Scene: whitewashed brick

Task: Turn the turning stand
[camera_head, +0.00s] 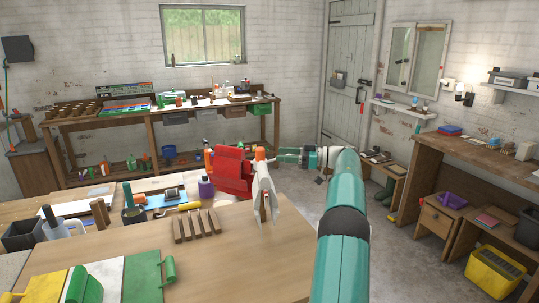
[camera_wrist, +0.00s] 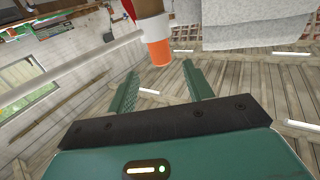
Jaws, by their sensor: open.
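The turning stand, as far as I can tell, is the upright white piece (camera_head: 265,195) with an orange tip (camera_head: 260,153) at the right end of the wooden bench. In the wrist view the orange tip (camera_wrist: 160,52) and its white collar show ahead of my fingers, with a pale bar running left. Grey-white cloth-like panels (camera_wrist: 245,22) hang beside it. My gripper (camera_head: 280,156) is to the right of the tip, pointing left. In the wrist view my gripper (camera_wrist: 160,75) is open and empty, its fingertips just short of the tip. The stand's base is not clear.
A red stand or box (camera_head: 233,170) is just left of the white piece. A slatted wooden rack (camera_head: 196,226), a purple bottle (camera_head: 206,187) and colored rollers (camera_head: 167,268) are on the bench. Free floor (camera_head: 300,187) lies beyond its right edge. A workbench (camera_head: 500,155) lines the right wall.

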